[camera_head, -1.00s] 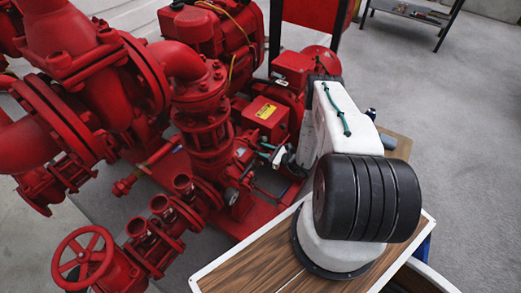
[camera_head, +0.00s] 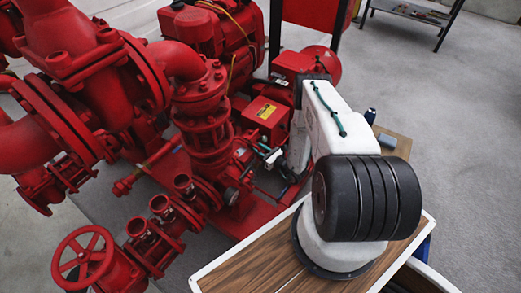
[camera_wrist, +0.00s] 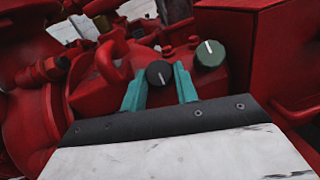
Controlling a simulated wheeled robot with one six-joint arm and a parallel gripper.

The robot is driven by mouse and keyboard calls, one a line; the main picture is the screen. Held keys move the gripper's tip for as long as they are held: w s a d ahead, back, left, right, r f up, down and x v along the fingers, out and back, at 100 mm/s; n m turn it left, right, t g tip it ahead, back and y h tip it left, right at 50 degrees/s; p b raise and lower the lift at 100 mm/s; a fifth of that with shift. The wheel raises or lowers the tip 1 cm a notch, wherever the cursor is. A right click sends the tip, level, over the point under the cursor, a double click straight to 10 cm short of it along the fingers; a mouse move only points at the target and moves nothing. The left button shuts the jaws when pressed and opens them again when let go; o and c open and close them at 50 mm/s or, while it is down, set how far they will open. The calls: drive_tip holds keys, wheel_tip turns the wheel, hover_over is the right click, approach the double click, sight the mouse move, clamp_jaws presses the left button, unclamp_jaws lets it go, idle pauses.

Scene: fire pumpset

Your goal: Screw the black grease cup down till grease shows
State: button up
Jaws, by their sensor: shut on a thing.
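The black grease cup (camera_wrist: 160,72) has a round black top with a white line, nearly upright and tilted a little to the left. It sits on the red pump housing in the wrist view. My gripper (camera_wrist: 159,84) has teal fingers on both sides of the black cup and is shut on it. In the head view my gripper (camera_head: 269,155) is small against the red pump, and the black cup cannot be made out. No grease can be made out around the cup.
A dark green cup (camera_wrist: 210,53) with a white line stands close to the right of my fingers. A red box-like block (camera_wrist: 292,60) rises further right. A red ring (camera_wrist: 114,62) stands to the left. Red pipework (camera_head: 205,125) crowds the head view.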

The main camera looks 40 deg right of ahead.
drive_tip(key=shift+m+h, duration=0.6)
drive_tip(key=shift+m, duration=0.2)
drive_tip(key=o, duration=0.7)
drive_tip(key=s+d, duration=0.1)
drive_tip(key=s, duration=0.6)
drive_tip(key=shift+s, duration=0.4)
drive_tip(key=shift+r, duration=0.15)
